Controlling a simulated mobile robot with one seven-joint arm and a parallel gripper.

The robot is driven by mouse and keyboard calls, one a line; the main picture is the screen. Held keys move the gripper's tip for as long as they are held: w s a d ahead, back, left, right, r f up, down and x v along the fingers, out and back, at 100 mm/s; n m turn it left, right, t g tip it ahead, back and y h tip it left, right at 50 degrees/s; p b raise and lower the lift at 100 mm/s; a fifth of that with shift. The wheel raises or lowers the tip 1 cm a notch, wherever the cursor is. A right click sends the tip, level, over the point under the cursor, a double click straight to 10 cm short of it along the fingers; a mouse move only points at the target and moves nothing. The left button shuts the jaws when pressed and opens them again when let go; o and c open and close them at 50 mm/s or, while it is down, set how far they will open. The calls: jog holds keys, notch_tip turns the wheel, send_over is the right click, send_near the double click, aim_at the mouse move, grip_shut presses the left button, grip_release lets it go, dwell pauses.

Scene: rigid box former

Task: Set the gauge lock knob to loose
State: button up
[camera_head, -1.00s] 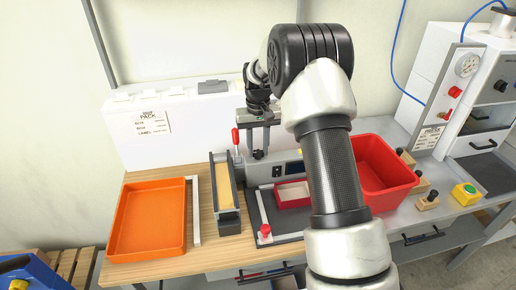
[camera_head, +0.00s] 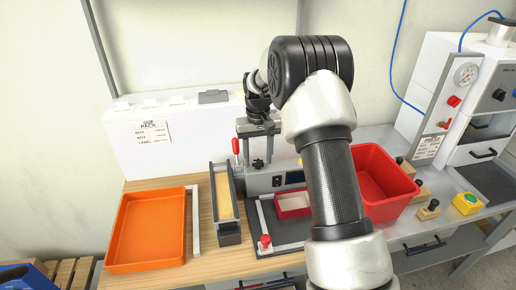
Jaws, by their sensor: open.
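My gripper (camera_head: 258,133) hangs fingers-down over the back of the grey box former (camera_head: 265,180), left of my arm. It is open, and I see nothing held in it. A small dark knob (camera_head: 258,164) shows just below the gripper, at the former's top edge. I cannot tell whether the fingers touch it or stand apart from it. A red knob (camera_head: 265,241) stands on the front left of the former's dark plate. No label tells which of these is the gauge lock knob, and no loose or tight marking is readable. My arm hides the former's right part.
An orange tray (camera_head: 113,245) and a narrow bin with a tan stack (camera_head: 224,192) lie to the left. A red-handled lever (camera_head: 235,145) stands close left of my gripper. A red open bin (camera_head: 405,196) and a press (camera_head: 440,90) stand to the right.

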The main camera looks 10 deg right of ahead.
aim_at(258, 162)
notch_tip(258, 162, up, 17)
jog(key=shift+r, duration=0.15)
jog(key=shift+r, duration=0.1)
dwell(0.4)
jog(key=s+r+t, duration=0.1)
jog(key=s+r, duration=0.4)
jog(key=s, duration=0.3)
jog(key=s+r+t, duration=0.2)
jog(key=s+r, duration=0.3)
jog(key=s, duration=0.3)
jog(key=s+f+t, duration=0.1)
jog(key=s+f, duration=0.1)
jog(key=s, duration=0.7)
jog(key=s+f+t, duration=0.1)
jog(key=s+f, duration=0.2)
jog(key=s, duration=0.6)
jog(key=shift+s+f+t, duration=0.3)
jog(key=shift+f, duration=0.05)
